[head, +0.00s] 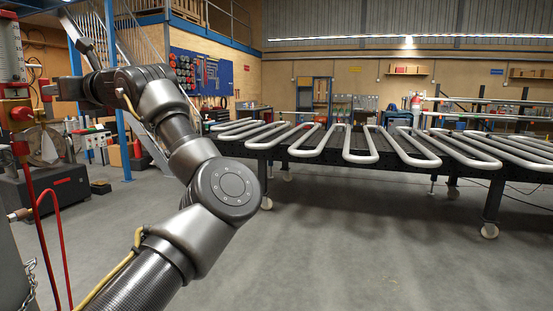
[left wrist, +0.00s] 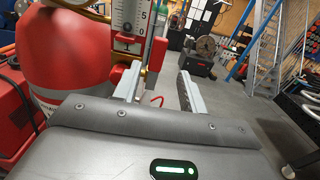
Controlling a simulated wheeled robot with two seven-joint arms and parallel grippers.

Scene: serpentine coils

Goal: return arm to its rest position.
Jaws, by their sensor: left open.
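My left arm rises from the bottom of the head view, bends at the elbow and reaches up to the left. Its dark wrist end is beside the gauge post, and the fingers are hard to make out there. Grey floor shows beyond the fingers. My right gripper is in neither view.
A red tank (left wrist: 75,50) and a scale gauge (left wrist: 130,18) stand close left of the fingers; the gauge (head: 10,50) also shows in the head view. Serpentine coils (head: 360,146) lie on a dark wheeled table (head: 490,200). The floor (head: 340,255) before it is clear.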

